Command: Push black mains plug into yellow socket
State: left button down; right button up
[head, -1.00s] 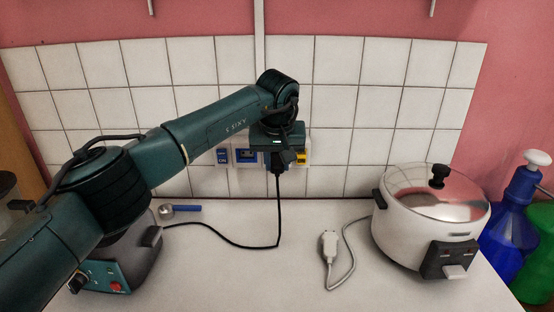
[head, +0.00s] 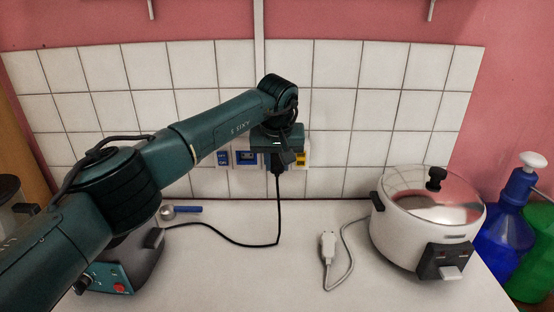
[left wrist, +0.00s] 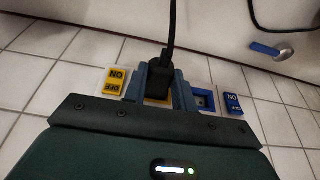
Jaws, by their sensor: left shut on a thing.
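My left gripper (head: 277,161) is shut on the black mains plug (left wrist: 160,75), in front of the tiled wall at the socket row. In the left wrist view its two blue fingers lie on either side of the plug. A strip of the yellow socket (left wrist: 156,102) shows between the fingers, beyond the plug. The gripper and plug hide most of this socket, so I cannot tell whether the pins are in it. The plug's black cord (head: 279,210) hangs down to the counter. My right gripper is not in view.
A blue socket (head: 246,157), blue switch (head: 223,158) and yellow switch (head: 301,159) flank the gripper. A white rice cooker (head: 420,215) stands right, with a loose white plug (head: 328,246) before it. A dark appliance (head: 130,268) stands under my arm. The counter's middle is mostly clear.

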pick_arm(q)
jog(key=shift+w, duration=0.1)
jog(key=c, duration=1.3)
grip_release()
jog(key=o, duration=0.9)
jog(key=shift+p+v, duration=0.5)
jog(key=shift+v, duration=0.55)
jog(key=shift+w+p+v, duration=0.2)
jog(key=shift+p+v, duration=1)
jog(key=shift+v, duration=0.7)
jog(key=shift+s+r+p, duration=0.25)
jog(key=shift+r+p, duration=0.05)
jog(key=shift+r, duration=0.4)
